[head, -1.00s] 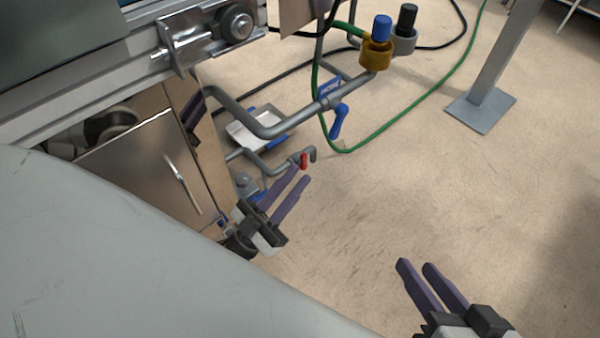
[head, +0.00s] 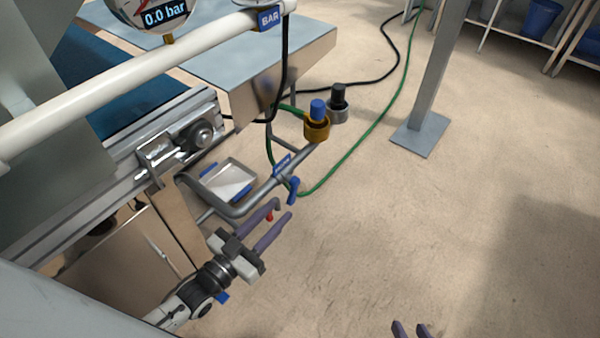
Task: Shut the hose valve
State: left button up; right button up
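A grey pipe (head: 262,188) below the machine's edge carries a blue lever (head: 292,188) under a small blue label (head: 281,167) too small to read. The lever hangs down, crosswise to the pipe. A green hose (head: 335,180) loops close behind it. A small red handle (head: 269,216) shows partly behind my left gripper's fingers. My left gripper (head: 283,209) is open and empty, its fingertips just below the lever, with no clear contact. My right gripper (head: 410,326) shows only two separated fingertips at the bottom edge, with nothing visible between them.
A brass fitting with a blue cap (head: 317,125) and a grey one with a black cap (head: 337,105) stand above the lever. A white tray (head: 226,180) lies left of the pipe. A gauge (head: 165,16) reads 0.0 bar. Open floor (head: 400,230) lies right.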

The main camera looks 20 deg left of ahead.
aim_at(293, 191)
pick_arm(q)
jog(key=shift+w+d, duration=0.1)
jog(key=b+x, duration=0.2)
jog(key=x, duration=0.8)
jog(key=shift+b, duration=0.35)
jog(key=shift+f, duration=0.1)
grip_shut()
